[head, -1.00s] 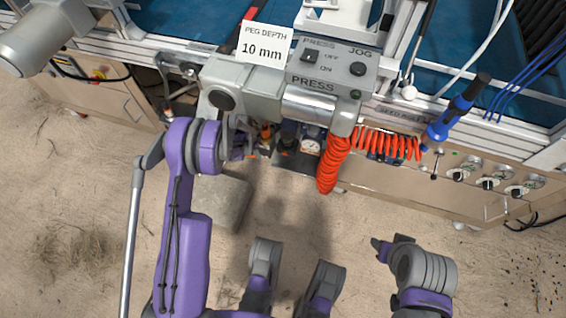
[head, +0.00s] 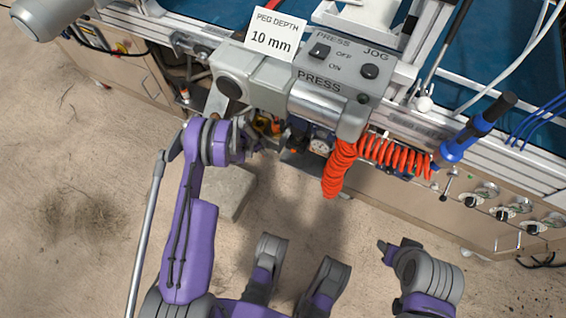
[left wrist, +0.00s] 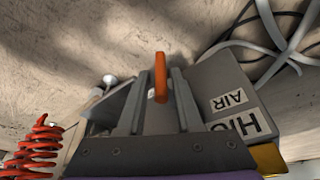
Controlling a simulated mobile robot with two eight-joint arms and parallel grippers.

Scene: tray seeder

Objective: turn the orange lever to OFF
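The orange lever (left wrist: 160,76) stands upright in the middle of the left wrist view, with a small white mark beside its lower part. My left gripper (left wrist: 161,90) is open, its two dark fingers apart on either side of the lever. I see a gap at each side of it and cannot tell whether a finger touches. In the head view my left gripper (head: 254,143) is small and partly hidden below the grey press housing. I cannot pick out the lever surely there. My right gripper (head: 387,251) is low at the right, over bare floor, its fingers unclear.
A grey box (left wrist: 228,88) labelled AIR stands right of the lever. A red coiled hose (head: 341,168) hangs close to the right of my left gripper. The press control box (head: 340,72) overhangs this area. A blue-handled tool (head: 468,136) is farther right.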

